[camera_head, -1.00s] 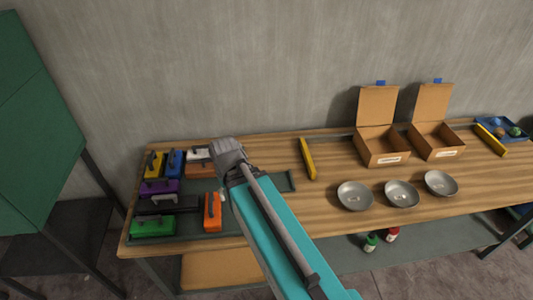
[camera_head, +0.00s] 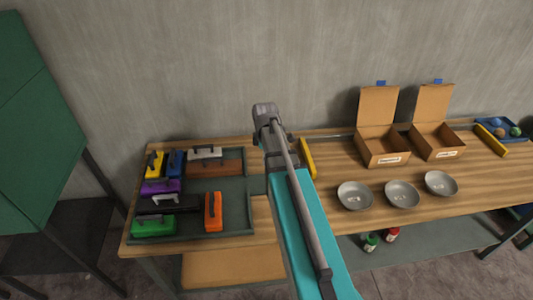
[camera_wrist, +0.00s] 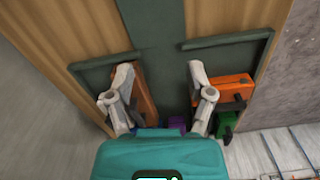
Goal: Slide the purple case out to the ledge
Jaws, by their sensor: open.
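The purple case (camera_head: 160,186) lies at the left side of the dark tray (camera_head: 249,216), between the yellow case (camera_head: 154,165) and the black case (camera_head: 168,204). In the wrist view only a small piece of the purple case (camera_wrist: 177,122) shows, low between my fingers and partly hidden by my gripper's body. The flat dark ledge (camera_head: 258,184) runs out from the tray's right side; in the wrist view it is the strip (camera_wrist: 155,22) at the top. My gripper (camera_wrist: 161,70) is open and empty, with its fingers spread over the tray's opening side.
A brown case (camera_head: 217,167) and an orange case (camera_head: 213,212) flank the channel towards the ledge. Blue (camera_head: 175,163), white (camera_head: 204,152) and green (camera_head: 153,225) cases also lie in the tray. A yellow bar (camera_head: 308,160), bowls (camera_head: 355,196) and open boxes (camera_head: 382,148) stand right.

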